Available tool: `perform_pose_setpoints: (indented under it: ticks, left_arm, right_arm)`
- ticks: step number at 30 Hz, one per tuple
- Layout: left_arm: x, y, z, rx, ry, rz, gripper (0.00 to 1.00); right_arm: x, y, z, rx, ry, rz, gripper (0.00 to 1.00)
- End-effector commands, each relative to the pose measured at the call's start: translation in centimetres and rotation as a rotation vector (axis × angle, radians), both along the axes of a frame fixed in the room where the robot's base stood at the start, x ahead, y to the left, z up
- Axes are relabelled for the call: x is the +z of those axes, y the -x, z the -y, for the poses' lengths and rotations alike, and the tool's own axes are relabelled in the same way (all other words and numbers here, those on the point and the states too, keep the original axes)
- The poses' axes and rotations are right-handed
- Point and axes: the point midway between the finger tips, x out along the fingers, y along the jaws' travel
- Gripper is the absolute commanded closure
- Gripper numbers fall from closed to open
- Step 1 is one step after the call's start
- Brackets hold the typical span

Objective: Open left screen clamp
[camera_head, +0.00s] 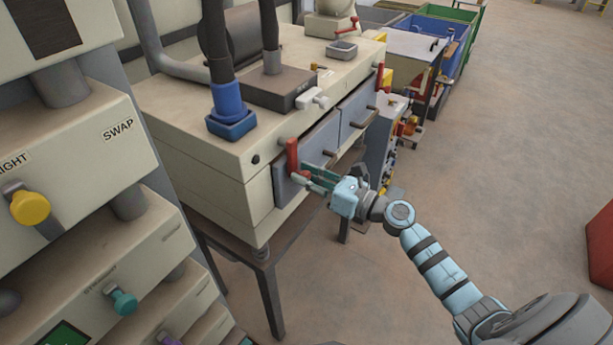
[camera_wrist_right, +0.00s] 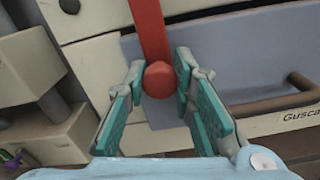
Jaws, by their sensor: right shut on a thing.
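The left screen clamp is a red upright lever (camera_head: 292,156) on the near front corner of the cream machine. In the right wrist view its round red end (camera_wrist_right: 159,80) sits between my teal finger pads. My right gripper (camera_head: 306,177) is shut on this lower end of the lever, and its fingertips hide part of it in the head view. A grey-blue screen front (camera_head: 317,146) lies beside the clamp, with a brown handle (camera_wrist_right: 285,98) to its right in the wrist view. My left gripper is not in view.
A second red clamp (camera_head: 379,78) stands at the machine's far front end. A cream panel with a yellow knob (camera_head: 30,207) and a teal knob (camera_head: 124,302) is close on the left. The floor (camera_head: 500,170) to the right is mostly clear. A red object (camera_head: 602,240) stands at the right edge.

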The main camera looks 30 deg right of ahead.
Motion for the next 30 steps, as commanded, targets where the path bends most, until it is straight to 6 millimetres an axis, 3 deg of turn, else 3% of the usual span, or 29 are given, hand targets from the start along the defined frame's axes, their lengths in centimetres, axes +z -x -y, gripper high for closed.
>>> perform_pose_setpoints:
  ticks: [8, 14, 30]
  left_arm:
    - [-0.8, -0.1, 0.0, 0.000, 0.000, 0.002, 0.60]
    - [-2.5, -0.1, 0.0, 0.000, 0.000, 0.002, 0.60]
    - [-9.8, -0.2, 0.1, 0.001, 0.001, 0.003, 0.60]
  right_arm:
    - [-0.2, -0.2, 0.2, 0.001, 0.037, 0.022, 1.00]
    - [-0.3, -0.6, 0.9, 0.000, 0.124, 0.074, 1.00]
    - [0.8, -2.2, 3.8, -0.003, 0.541, 0.321, 1.00]
